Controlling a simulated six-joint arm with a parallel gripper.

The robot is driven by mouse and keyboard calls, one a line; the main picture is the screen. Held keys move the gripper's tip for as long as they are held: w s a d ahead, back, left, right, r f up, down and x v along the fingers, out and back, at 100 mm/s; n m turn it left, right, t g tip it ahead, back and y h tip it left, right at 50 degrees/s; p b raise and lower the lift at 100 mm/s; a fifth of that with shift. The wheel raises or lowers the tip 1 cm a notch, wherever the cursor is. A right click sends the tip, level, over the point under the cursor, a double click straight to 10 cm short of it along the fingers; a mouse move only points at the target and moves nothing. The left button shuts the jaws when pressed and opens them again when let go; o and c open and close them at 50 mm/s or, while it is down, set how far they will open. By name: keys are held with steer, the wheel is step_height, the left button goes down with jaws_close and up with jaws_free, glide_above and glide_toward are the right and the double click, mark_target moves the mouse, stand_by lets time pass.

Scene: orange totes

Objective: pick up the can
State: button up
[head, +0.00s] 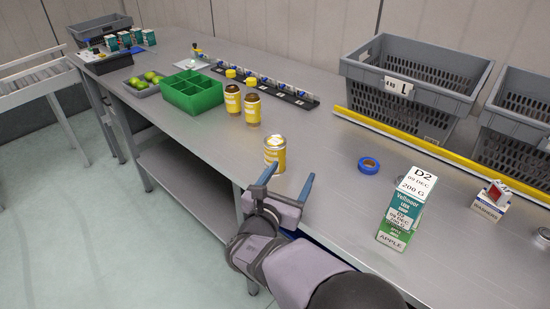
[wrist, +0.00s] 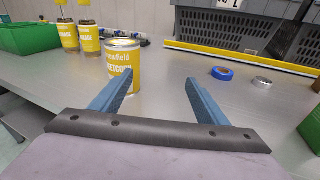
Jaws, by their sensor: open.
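A yellow can (head: 275,155) with a silver lid stands upright near the front edge of the grey table. It also shows in the wrist view (wrist: 122,62), just beyond the left finger, which overlaps its lower part. My gripper (head: 289,184) is open and empty, with its two blue fingers pointing toward the can. In the wrist view my gripper (wrist: 152,93) has its fingers wide apart, and the can lies left of the middle of the gap. I cannot tell whether the left finger touches it.
Two yellow jars (head: 252,109) and a green divided bin (head: 191,92) stand behind the can. A blue tape roll (head: 369,165) lies to the right, near stacked cartons (head: 407,208). A yellow rail (head: 430,149) runs before grey crates (head: 411,87). Table between can and tape is clear.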

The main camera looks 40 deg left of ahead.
mark_target(272, 159)
steer(key=s+a+n+y, duration=0.1)
steer(key=a, duration=0.1)
steer(key=s+a+n+y, duration=0.1)
steer(key=s+a, duration=0.1)
steer(key=shift+s+a+r, duration=0.1)
steer(key=shift+s, duration=0.2)
steer(key=shift+s+a+r+y, duration=0.2)
steer(key=shift+a+y, duration=0.1)
steer(key=shift+a, duration=0.05)
steer(key=shift+x, duration=1.55)
steer(key=shift+p+x, duration=0.7)
steer(key=shift+x, duration=1.4)
steer(key=shift+w+d, duration=0.1)
steer(key=shift+d, duration=0.05)
steer(key=c, duration=1.4)
